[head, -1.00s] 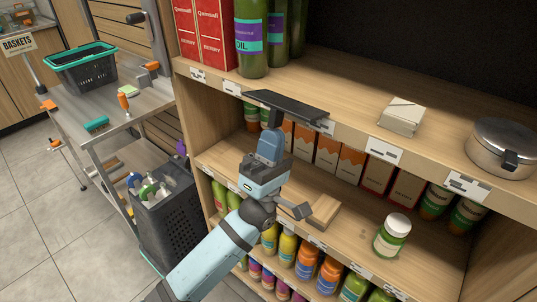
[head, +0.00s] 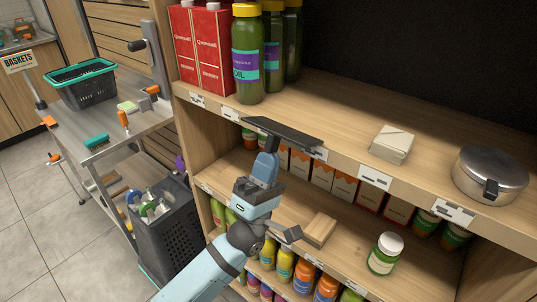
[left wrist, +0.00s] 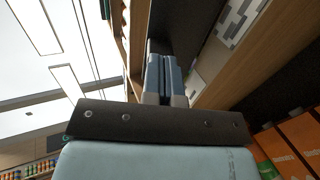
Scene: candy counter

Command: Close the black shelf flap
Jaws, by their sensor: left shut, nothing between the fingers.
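The black shelf flap (head: 283,132) is a thin dark panel at the front edge of the upper shelf. It sticks outward from the edge, roughly level. My left gripper (head: 268,146) is shut and empty, fingers pointing up, with its tips right under the flap's underside. I cannot tell whether they touch. In the left wrist view the blue-grey fingers (left wrist: 165,75) are together, and the dark flap (left wrist: 175,25) lies beyond their tips. My right gripper is not in view.
Oil bottles (head: 248,60) and red boxes (head: 200,50) stand on the upper shelf, with a small wrapped block (head: 392,143) and a metal pot (head: 490,172) to the right. Below are a wooden block (head: 319,230) and a jar (head: 386,253). A steel cart (head: 150,118) stands left.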

